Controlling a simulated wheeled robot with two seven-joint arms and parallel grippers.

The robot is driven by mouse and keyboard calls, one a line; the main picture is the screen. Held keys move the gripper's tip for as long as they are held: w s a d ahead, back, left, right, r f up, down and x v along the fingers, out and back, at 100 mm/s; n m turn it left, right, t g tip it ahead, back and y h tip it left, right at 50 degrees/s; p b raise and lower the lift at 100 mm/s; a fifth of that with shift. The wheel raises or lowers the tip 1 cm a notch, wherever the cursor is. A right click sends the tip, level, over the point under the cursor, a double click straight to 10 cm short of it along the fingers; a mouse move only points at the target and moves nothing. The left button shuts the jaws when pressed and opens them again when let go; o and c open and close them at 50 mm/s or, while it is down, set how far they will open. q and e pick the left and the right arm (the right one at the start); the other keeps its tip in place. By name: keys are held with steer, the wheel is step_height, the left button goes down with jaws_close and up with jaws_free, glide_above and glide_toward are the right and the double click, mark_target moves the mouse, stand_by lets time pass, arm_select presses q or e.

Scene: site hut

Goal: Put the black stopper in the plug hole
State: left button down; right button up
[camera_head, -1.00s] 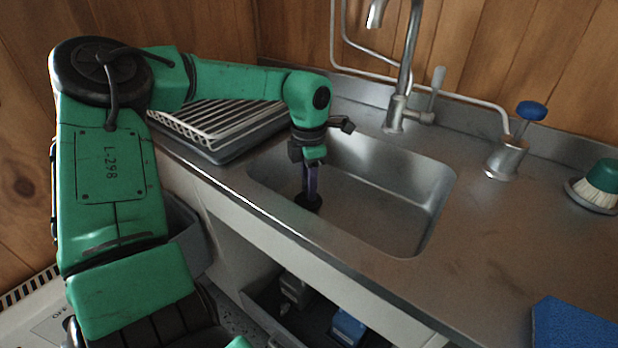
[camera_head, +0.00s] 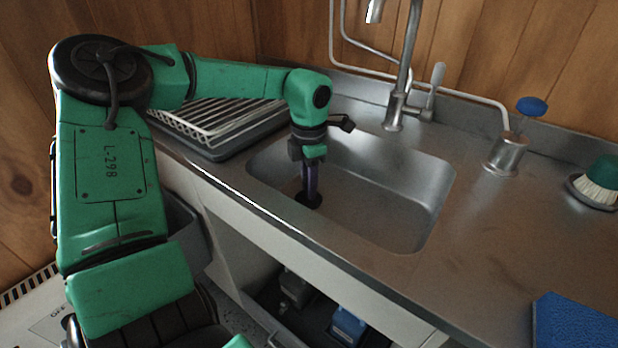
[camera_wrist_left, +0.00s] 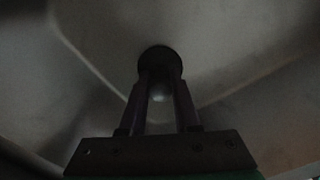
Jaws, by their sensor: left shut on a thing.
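The steel sink (camera_head: 400,205) is set in the counter. My left gripper (camera_head: 310,192) reaches down into its left part, purple fingers pointing at the sink floor. It is shut on the black stopper (camera_head: 314,203), a dark round piece at the fingertips, low in the basin. In the left wrist view the stopper (camera_wrist_left: 158,58) is a dark disc at the ends of the two fingers (camera_wrist_left: 161,82), with a pale spot just below it. I cannot make out the plug hole apart from this dark shape, or tell whether the stopper touches the floor. My right gripper is not in view.
A dish rack (camera_head: 215,125) stands left of the sink. The tap (camera_head: 398,100) rises behind it. A steel pot with a blue-topped brush (camera_head: 507,155), a green brush (camera_head: 600,183) and a blue cloth (camera_head: 575,325) are on the right. The counter between is clear.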

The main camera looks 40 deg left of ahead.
arm_select(q)
steer(key=shift+f, duration=0.15)
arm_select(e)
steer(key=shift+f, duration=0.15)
arm_select(q)
steer(key=c, duration=0.6)
jaws_free()
steer(key=shift+o, duration=0.2)
steer(key=shift+r, duration=0.35)
step_height(320, 180, up, 2)
steer(key=shift+p, duration=0.95)
step_height(320, 180, up, 6)
steer(key=p, duration=0.4)
steer(key=shift+f, duration=0.15)
step_height(320, 180, up, 4)
steer(key=p, duration=0.3)
steer(key=shift+f, duration=0.15)
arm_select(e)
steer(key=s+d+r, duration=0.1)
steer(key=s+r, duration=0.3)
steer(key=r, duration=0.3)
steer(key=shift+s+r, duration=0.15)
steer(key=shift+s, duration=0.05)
